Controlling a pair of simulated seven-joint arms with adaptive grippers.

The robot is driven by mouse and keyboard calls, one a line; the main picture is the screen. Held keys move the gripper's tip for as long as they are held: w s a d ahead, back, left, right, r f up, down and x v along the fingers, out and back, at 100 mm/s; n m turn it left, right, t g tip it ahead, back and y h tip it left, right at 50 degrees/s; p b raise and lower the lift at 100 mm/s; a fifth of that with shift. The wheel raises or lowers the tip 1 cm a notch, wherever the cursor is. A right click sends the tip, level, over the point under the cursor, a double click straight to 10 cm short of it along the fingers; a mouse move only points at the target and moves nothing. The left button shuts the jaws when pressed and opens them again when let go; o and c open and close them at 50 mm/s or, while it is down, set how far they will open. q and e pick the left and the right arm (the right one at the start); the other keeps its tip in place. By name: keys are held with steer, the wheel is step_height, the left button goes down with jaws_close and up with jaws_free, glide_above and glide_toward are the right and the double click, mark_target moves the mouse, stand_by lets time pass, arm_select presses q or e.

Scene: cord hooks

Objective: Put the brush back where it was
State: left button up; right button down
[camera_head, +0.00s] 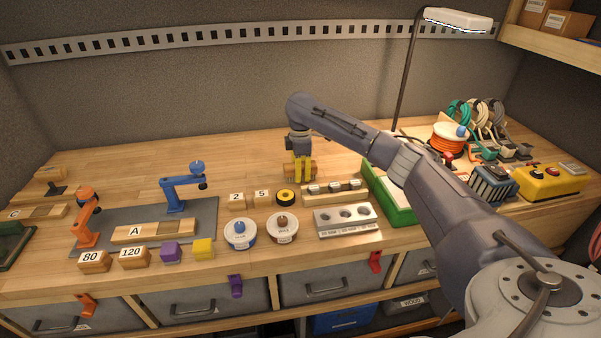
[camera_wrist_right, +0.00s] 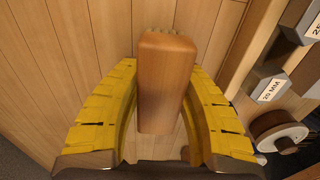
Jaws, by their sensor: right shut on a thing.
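My right gripper (camera_head: 300,170) is low over the back middle of the workbench, with its yellow fingers pointing down. In the right wrist view the yellow fingers (camera_wrist_right: 165,100) are shut on a brown wooden block-shaped handle (camera_wrist_right: 166,70), which I take to be the brush. The handle runs between the two fingers with its end toward the camera. In the head view only a small brown part of the brush (camera_head: 314,169) shows beside the fingers. I cannot tell whether it touches the bench. My left gripper is not in view.
A wooden rack with metal pieces (camera_head: 332,190), a yellow-black roll (camera_head: 285,196), and blocks marked 2 and 5 (camera_head: 237,199) stand in front of the gripper. A green tray (camera_head: 391,213) lies to the right, under my arm. The bench behind and left (camera_head: 240,160) is clear.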

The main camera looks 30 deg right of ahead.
steer(key=shift+f, duration=0.1)
steer(key=c, duration=0.9)
jaws_free()
steer(key=shift+c, duration=0.2)
step_height(320, 180, up, 12)
steer(key=shift+r, duration=0.15)
